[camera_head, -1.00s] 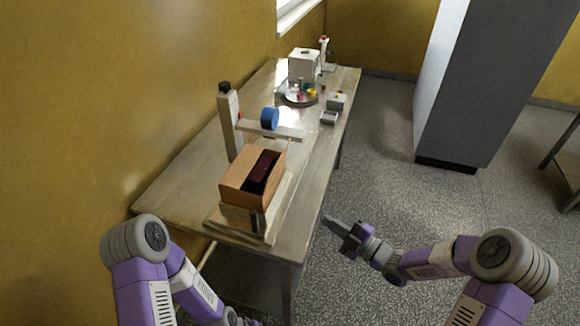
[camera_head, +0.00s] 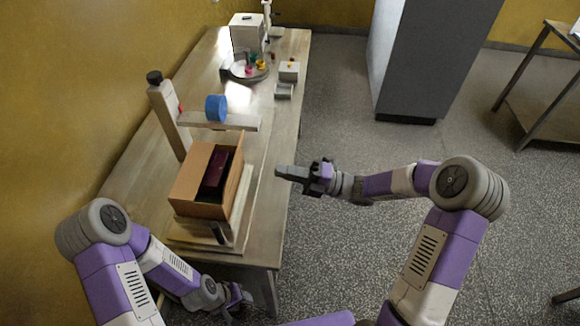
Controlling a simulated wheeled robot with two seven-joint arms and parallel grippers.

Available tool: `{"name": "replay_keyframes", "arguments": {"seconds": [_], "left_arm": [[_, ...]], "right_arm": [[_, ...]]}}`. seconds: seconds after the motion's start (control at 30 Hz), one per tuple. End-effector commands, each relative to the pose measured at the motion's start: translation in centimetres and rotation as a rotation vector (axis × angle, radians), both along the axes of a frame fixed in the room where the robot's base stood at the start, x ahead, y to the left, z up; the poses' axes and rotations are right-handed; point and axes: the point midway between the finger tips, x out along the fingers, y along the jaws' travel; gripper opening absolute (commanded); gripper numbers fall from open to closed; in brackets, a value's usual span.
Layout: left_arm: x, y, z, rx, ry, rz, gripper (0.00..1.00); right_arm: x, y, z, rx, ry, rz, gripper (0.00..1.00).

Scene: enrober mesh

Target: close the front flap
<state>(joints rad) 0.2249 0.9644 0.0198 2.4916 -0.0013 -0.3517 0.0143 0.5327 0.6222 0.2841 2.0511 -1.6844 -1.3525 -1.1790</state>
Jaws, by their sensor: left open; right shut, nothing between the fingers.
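An open brown cardboard box (camera_head: 198,209) stands on a low platform on the table. A dark red item (camera_head: 214,169) lies inside it. A thin flap edge (camera_head: 241,143) sticks up at the box's far right; I cannot clearly tell the front flap from the box wall. My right gripper (camera_head: 282,172) is shut and empty, right of the box and apart from it. My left gripper (camera_head: 243,299) is open and empty, low in front of the table's near edge, below the box.
A post (camera_head: 168,115) with a crossbar carrying a blue roll (camera_head: 216,108) stands behind the box. A round tray (camera_head: 249,69) of small items, a white machine (camera_head: 247,36) and small grey boxes (camera_head: 289,71) are farther back. The table (camera_head: 128,180) is bare left of the box.

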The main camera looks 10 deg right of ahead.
Motion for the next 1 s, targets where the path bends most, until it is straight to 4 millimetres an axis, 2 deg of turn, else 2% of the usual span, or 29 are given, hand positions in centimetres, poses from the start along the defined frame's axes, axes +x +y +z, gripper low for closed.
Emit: {"name": "replay_keyframes", "arguments": {"seconds": [0.03, 0.2, 0.43, 0.63, 1.0], "left_arm": [[0.0, 0.0, 0.1, 0.000, 0.000, 0.000, 0.43], [0.0, 0.0, 0.3, 0.000, -0.001, 0.000, 0.43], [0.1, 0.0, 0.4, 0.000, -0.001, 0.000, 0.43], [0.1, 0.0, 0.5, 0.000, -0.001, 0.000, 0.43], [0.0, 0.0, 0.5, 0.000, -0.001, 0.000, 0.43]], "right_arm": [[0.3, 1.2, 0.3, 0.001, 0.000, 0.005, 0.00], [1.4, 4.6, 1.2, 0.001, 0.000, 0.004, 0.00], [2.5, 7.9, 2.2, 0.001, 0.001, 0.001, 0.00], [2.9, 9.0, 2.4, 0.000, 0.002, 0.000, 0.00], [3.0, 9.1, 2.4, -0.001, 0.003, -0.001, 0.00]]}}
